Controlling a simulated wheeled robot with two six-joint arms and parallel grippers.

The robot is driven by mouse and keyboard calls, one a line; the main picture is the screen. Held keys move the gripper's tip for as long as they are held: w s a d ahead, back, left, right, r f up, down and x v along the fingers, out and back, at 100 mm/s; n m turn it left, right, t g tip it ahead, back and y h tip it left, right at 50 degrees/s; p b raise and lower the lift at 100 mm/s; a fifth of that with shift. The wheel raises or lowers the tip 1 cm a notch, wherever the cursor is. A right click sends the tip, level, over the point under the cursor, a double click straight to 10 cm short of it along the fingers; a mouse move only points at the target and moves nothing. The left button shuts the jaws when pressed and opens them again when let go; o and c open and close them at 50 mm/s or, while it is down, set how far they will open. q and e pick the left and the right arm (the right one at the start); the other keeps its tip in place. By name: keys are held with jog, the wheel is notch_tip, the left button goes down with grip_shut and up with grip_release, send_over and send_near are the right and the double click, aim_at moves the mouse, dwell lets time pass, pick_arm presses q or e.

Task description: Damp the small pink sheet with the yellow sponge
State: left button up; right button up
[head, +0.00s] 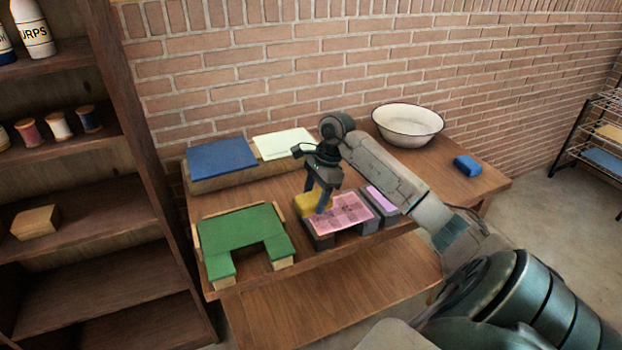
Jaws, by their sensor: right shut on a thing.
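My right gripper (320,206) points down and is shut on the yellow sponge (305,204). The sponge is partly hidden by the fingers and is at the left edge of a patterned pink sheet (348,211). I cannot tell whether it touches that sheet. The patterned sheet lies on a dark grey block with a gap in its front. A smaller, plain pink-lilac sheet (381,198) lies on another grey block just to the right, clear of the sponge. My left gripper is not in view.
A green-topped piece (240,240) stands at the table's front left. A blue sheet (222,158) and a pale sheet (284,143) lie behind. A white basin (408,122) and a blue block (467,165) are at the right. A wooden shelf (90,185) stands left.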

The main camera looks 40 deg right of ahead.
jog(key=shift+a+r+p, duration=0.1)
jog(key=shift+r+p, duration=0.35)
jog(key=shift+r, duration=1.65)
jog(key=shift+f, duration=0.1)
